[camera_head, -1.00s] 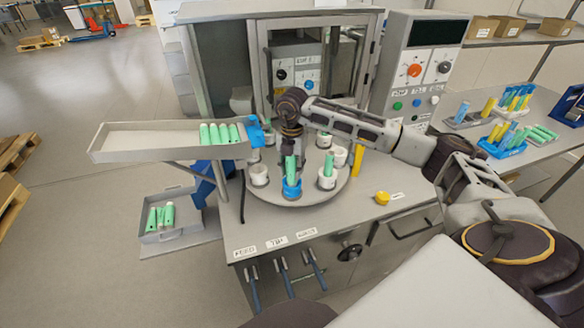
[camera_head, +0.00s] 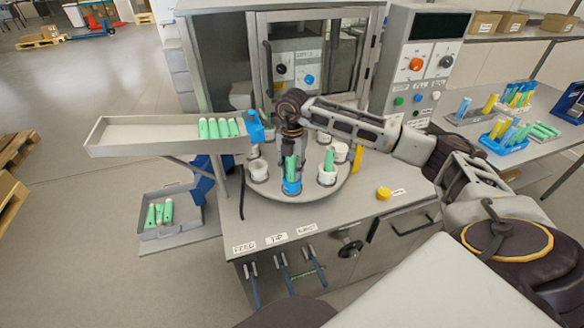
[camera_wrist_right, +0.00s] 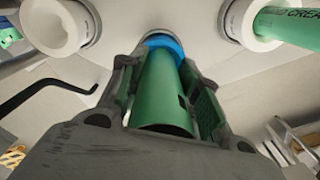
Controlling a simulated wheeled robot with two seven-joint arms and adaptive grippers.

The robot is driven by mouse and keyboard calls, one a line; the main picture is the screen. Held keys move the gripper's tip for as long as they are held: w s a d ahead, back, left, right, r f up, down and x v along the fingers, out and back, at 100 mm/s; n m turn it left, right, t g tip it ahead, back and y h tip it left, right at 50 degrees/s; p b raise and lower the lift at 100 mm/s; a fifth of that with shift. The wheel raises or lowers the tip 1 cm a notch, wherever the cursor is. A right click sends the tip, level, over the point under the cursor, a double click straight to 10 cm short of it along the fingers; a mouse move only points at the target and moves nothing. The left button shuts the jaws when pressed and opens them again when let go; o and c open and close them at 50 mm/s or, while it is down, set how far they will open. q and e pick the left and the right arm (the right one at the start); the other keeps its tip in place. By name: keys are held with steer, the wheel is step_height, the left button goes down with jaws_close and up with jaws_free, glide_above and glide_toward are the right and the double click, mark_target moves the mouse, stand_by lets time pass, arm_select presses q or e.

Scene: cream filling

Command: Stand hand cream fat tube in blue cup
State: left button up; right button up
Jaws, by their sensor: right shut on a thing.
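The green fat hand cream tube (camera_head: 290,168) stands upright over the blue cup (camera_head: 292,188) at the front of the round turntable. In the right wrist view the tube (camera_wrist_right: 165,95) lies between my fingers, and the blue cup's rim (camera_wrist_right: 163,42) shows around its far end. The lower end looks to be in the cup mouth; how deep it sits is hidden. My right gripper (camera_head: 291,148) comes from above and is shut on the tube's upper part. My left gripper is not in view.
White cups (camera_head: 259,171) stand around the turntable (camera_head: 310,196), one at the right holding another green tube (camera_head: 328,161). A tray (camera_head: 150,148) with several green tubes is at left, a grey bin (camera_head: 170,232) below it. A yellow button (camera_head: 383,193) is at right.

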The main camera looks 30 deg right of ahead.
steer(key=shift+f, duration=0.4)
steer(key=o, duration=0.8)
steer(key=shift+r, duration=0.1)
steer(key=shift+r, duration=5.95)
steer(key=shift+s+f, duration=0.1)
